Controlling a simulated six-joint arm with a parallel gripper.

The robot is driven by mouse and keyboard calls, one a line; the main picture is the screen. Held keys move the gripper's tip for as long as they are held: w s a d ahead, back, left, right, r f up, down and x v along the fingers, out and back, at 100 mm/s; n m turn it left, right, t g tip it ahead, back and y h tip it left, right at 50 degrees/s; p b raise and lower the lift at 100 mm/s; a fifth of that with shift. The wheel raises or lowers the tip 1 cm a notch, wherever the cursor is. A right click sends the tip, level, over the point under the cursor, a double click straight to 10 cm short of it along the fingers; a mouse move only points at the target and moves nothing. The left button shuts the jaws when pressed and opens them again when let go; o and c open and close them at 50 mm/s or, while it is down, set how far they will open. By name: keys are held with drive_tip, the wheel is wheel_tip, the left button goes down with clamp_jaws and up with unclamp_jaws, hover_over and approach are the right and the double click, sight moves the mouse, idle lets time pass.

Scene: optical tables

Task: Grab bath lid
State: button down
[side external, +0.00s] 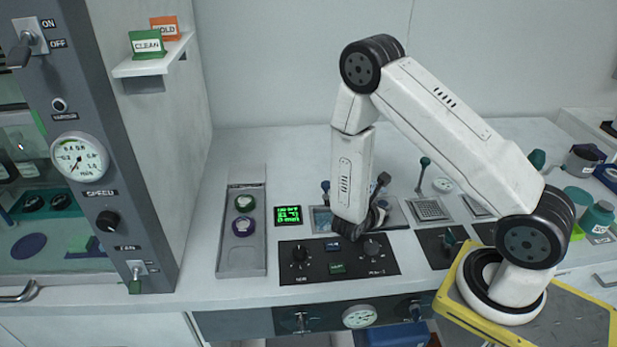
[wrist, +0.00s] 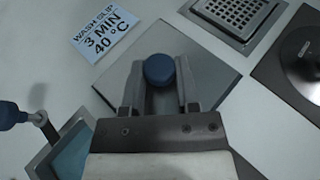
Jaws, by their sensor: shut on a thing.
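The bath lid is a flat grey square plate (wrist: 207,62) with a round blue knob (wrist: 159,70) in the wrist view. My gripper (wrist: 160,80) is shut on the knob, one finger on each side of it. The plate's near part is hidden under the gripper. Whether the plate rests on the bench or hangs just above it, I cannot tell. A bath with blue liquid (wrist: 70,153) shows at the lower left, partly covered by my gripper body. In the side view the bath (side external: 321,220) is left of my wrist, and my fingers are hidden.
A wash slip reading 3 MIN 40 °C (wrist: 97,36) lies beside the lid. A perforated drain tray (wrist: 232,18) and a dark panel with a round metal disc (wrist: 305,62) are to the right. A blue-handled part (wrist: 14,116) stands by the bath. A control panel (side external: 315,268) lies in front.

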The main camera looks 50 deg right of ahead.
drive_tip(key=shift+r, duration=0.15)
drive_tip(key=shift+r, duration=4.85)
drive_tip(key=shift+w, duration=0.1)
